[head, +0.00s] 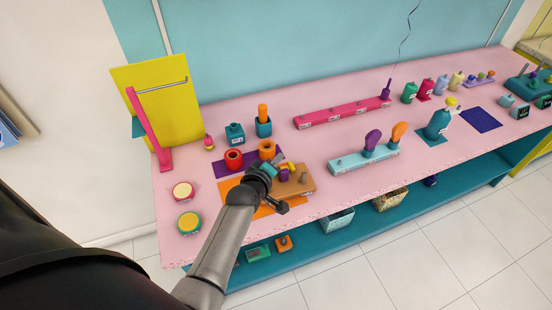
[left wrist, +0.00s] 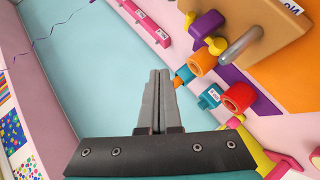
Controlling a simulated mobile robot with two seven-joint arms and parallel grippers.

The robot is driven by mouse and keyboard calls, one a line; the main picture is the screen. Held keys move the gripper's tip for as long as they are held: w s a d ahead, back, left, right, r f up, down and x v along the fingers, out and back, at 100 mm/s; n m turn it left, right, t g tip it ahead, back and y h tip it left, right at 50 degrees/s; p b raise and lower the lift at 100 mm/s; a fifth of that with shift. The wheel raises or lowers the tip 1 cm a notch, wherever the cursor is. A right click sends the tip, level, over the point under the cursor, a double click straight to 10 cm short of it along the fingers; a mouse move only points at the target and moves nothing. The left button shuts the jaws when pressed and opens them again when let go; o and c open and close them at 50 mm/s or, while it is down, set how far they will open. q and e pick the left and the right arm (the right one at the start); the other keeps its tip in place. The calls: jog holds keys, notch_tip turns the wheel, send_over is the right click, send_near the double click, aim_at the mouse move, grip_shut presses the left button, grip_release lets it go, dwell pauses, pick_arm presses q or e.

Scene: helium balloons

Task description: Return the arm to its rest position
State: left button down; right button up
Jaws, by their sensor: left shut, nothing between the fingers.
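My left arm comes in from the bottom of the head view, and its left gripper (head: 274,164) is over the orange mat at the left part of the pink table. In the left wrist view the gripper's two grey fingers (left wrist: 158,100) lie together, with nothing between them. The tan block (head: 298,182), with a grey peg and purple and yellow pieces, is close beside the gripper in the head view. It also shows at the upper right of the left wrist view (left wrist: 262,30). My right gripper is in neither view.
A yellow panel with a rail (head: 160,100) stands at the back left. Two round tins (head: 183,191) are left of the arm. A pale blue rack (head: 365,158) stands to the right. Bare pink table (head: 225,120) shows between items.

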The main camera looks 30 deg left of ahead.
pick_arm(q)
jog(key=shift+s+d+r+p, duration=0.1)
jog(key=shift+s+d+r, duration=0.15)
jog(key=shift+s+r, duration=0.3)
jog(key=shift+s+d+r+p, duration=0.15)
jog(key=shift+s+d+r, duration=0.15)
jog(key=shift+s+r, duration=0.3)
jog(key=shift+s+d+r+p, duration=0.1)
jog(key=shift+s+d+r, duration=0.15)
jog(key=shift+s+r, duration=0.3)
jog(key=s+d+r+m+g+h, duration=0.1)
jog(key=s+d+m+g, duration=0.35)
jog(key=s+m, duration=0.55)
jog(key=s+d+r+m+g+h, duration=0.1)
jog(key=s+d+m+g, duration=0.35)
jog(key=s, duration=0.85)
notch_tip(320, 180, down, 31)
jog(key=s+a+m+g+b, duration=0.2)
jog(key=b, duration=0.9)
jog(key=s+a+f+b, duration=0.1)
jog(key=s+f+b, duration=0.4)
jog(key=f, duration=0.8)
jog(key=s+a+f+g+b, duration=0.1)
jog(key=s+f+b, duration=0.5)
jog(key=s+f, duration=0.5)
notch_tip(320, 180, down, 3)
jog(key=shift+a, duration=0.15)
